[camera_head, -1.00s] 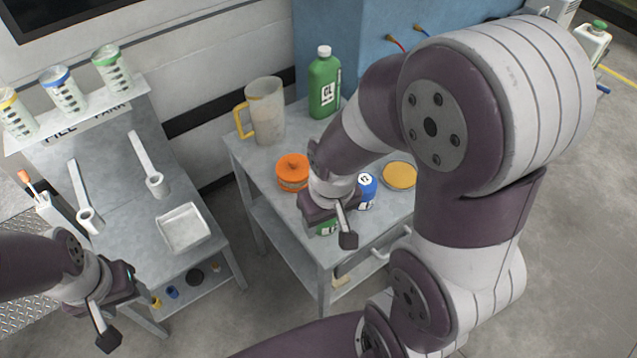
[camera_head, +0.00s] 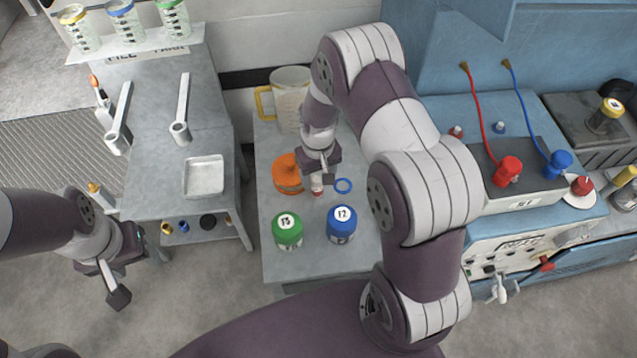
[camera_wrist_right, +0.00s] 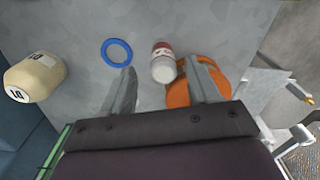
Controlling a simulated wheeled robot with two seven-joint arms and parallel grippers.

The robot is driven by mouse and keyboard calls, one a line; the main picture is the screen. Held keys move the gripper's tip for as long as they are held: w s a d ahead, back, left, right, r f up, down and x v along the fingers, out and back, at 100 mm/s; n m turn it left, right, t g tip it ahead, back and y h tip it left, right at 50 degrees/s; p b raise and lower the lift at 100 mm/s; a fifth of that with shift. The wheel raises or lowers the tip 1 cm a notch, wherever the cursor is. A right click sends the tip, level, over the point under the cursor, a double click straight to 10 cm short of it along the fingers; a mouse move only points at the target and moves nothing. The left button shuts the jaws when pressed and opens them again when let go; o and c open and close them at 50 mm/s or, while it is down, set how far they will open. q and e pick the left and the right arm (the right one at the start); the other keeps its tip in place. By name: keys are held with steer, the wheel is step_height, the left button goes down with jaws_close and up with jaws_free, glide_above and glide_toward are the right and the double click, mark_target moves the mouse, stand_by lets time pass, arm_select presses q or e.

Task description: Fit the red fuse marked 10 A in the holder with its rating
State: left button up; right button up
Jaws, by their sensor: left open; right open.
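A small red and white cylinder (camera_wrist_right: 163,62), perhaps the red fuse, stands on the grey table (camera_head: 275,262). Its marking is too small to read. It also shows in the head view (camera_head: 317,187), just under my right gripper (camera_head: 320,172). In the right wrist view the two fingers of the right gripper (camera_wrist_right: 164,80) are apart, with the cylinder between them in the picture; I see no contact. My left gripper (camera_head: 112,282) is open and empty at the lower left, beside the left bench. I cannot make out a holder with a 10 A rating.
An orange round container (camera_head: 287,174) stands close to the cylinder, with a blue ring (camera_head: 343,185) on its other side. Green (camera_head: 288,230) and blue (camera_head: 342,222) lidded jars stand nearer. A cream jar (camera_wrist_right: 33,78) shows in the wrist view. A blue machine (camera_head: 540,235) stands right.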

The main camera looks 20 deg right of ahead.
mark_target(318, 179)
steer(key=shift+s+a+f, duration=0.1)
steer(key=shift+a+f, duration=0.15)
steer(key=shift+f, duration=0.35)
steer(key=shift+s+a+f, duration=0.1)
steer(key=shift+a+f, duration=0.1)
steer(key=shift+f, duration=0.35)
steer(key=shift+w+d+f, duration=0.15)
steer(key=shift+d+f, duration=0.1)
steer(key=shift+f, duration=0.05)
steer(key=shift+d, duration=0.1)
steer(key=shift+c, duration=0.3)
steer(key=c, duration=0.6)
steer(key=shift+a+r, duration=0.1)
steer(key=shift+a, duration=0.1)
jaws_close()
steer(key=shift+d, duration=0.1)
